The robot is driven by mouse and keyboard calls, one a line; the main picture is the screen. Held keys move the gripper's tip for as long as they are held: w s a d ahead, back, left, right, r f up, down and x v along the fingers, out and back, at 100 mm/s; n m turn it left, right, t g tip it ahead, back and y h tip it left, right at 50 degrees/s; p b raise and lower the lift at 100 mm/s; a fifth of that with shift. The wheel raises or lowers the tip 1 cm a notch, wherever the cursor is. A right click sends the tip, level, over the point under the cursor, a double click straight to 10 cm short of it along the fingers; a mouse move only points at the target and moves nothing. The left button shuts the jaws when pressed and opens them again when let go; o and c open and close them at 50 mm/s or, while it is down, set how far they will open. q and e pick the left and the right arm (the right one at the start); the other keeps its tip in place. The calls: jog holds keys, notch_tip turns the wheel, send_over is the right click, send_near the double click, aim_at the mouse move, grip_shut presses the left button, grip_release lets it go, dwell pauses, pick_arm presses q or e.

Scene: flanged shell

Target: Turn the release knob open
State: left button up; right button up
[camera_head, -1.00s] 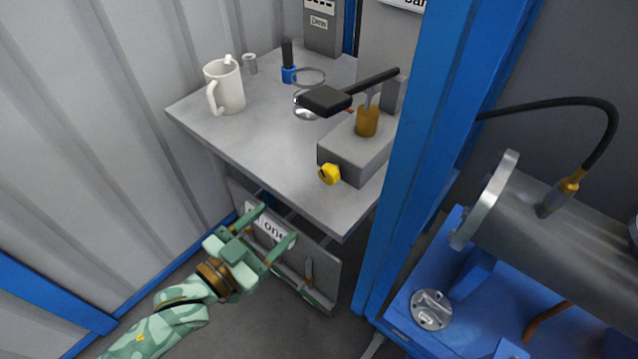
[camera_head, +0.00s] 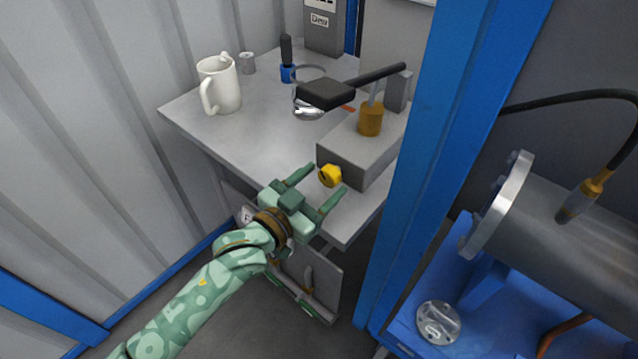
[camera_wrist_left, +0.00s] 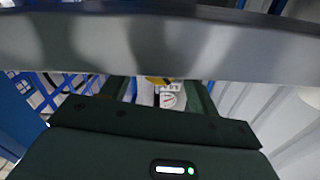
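The yellow knob (camera_head: 330,175) sits on the front face of a grey box (camera_head: 360,150) on the table; I take it for the release knob. My left gripper (camera_head: 327,179) is open, its two green fingers pointing toward the knob. In the head view the knob lies between the fingertips; I cannot tell whether they touch it. The left wrist view shows the open fingers (camera_wrist_left: 158,92) with a small yellow patch (camera_wrist_left: 155,80) between them, partly covered by a grey band. My right gripper is not in view.
A blue post (camera_head: 420,150) stands right of the box. A flanged cylinder (camera_head: 550,240) is farther right.

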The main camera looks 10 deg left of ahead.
pick_arm(q)
jog(key=c, duration=0.9)
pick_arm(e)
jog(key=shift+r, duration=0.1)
pick_arm(q)
jog(key=shift+r+n+p, duration=0.2)
jog(key=shift+n+p, duration=0.4)
jog(key=shift+p, duration=0.35)
jog(key=n+p, duration=0.3)
jog(key=shift+a+r, duration=0.1)
jog(key=n+p, duration=0.2)
jog(key=shift+n, duration=0.4)
jog(key=shift+f+n+p, duration=0.2)
jog(key=shift+n+p, duration=0.15)
jog(key=shift+n, duration=0.6)
jog(key=shift+f+n+p, duration=0.15)
jog(key=shift+n+p, duration=0.2)
jog(key=shift+n, duration=0.6)
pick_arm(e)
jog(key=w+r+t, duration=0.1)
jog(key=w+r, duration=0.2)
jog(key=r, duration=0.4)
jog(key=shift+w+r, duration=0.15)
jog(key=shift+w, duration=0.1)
